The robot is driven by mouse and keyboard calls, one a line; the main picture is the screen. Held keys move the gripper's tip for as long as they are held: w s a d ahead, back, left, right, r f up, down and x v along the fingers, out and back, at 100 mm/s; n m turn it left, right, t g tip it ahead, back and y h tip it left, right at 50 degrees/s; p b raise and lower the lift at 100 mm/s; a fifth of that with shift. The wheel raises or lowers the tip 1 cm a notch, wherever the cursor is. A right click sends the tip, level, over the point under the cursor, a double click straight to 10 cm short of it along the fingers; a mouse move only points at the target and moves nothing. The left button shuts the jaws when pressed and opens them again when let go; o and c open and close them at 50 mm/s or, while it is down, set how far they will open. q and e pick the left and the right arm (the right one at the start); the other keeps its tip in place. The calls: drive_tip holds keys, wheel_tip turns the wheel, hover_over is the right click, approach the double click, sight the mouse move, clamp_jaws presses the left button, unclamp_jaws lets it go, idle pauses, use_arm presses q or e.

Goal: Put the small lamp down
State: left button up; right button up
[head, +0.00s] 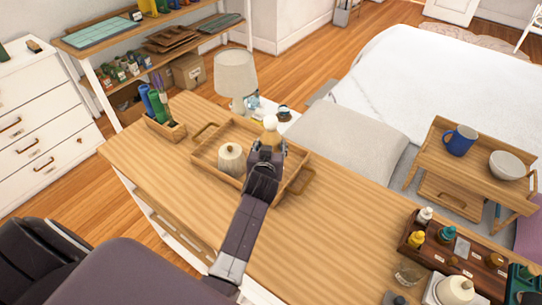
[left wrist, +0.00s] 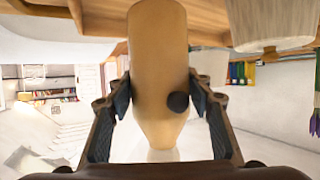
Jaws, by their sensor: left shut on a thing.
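The small lamp has a tan wooden body and a pale round top; it shows at the middle of the head view (head: 270,124) and fills the centre of the left wrist view (left wrist: 158,60). A dark round knob sits on its side. My left gripper (head: 267,146) is shut on its body, one finger on each side in the left wrist view (left wrist: 160,92). The lamp looks upright, over the right part of a wooden tray (head: 208,168). Its lower end is hidden in the head view, so I cannot tell whether it touches the tray. My right gripper is not in view.
A cream lidded jar (head: 231,158) stands in the tray left of the lamp. A larger lamp (head: 236,75) stands behind. A planter box (head: 165,127) is at the table's far left, and a bottle tray (head: 450,250) at the right. The wooden tabletop (head: 310,235) between is clear.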

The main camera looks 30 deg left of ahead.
use_arm(q)
drive_tip(key=shift+d+f+b, duration=0.1)
drive_tip(key=shift+f+b, duration=0.2)
drive_tip(key=shift+f, duration=0.1)
wheel_tip(320, 180, down, 3)
drive_tip(key=b, duration=0.2)
drive_tip(key=shift+b, duration=0.35)
drive_tip(key=shift+w+f, duration=0.1)
drive_tip(key=shift+f, duration=0.05)
drive_tip(key=shift+w, duration=0.1)
drive_tip(key=shift+f, duration=0.15)
drive_tip(key=o, duration=1.5)
drive_tip(key=shift+c, duration=0.2)
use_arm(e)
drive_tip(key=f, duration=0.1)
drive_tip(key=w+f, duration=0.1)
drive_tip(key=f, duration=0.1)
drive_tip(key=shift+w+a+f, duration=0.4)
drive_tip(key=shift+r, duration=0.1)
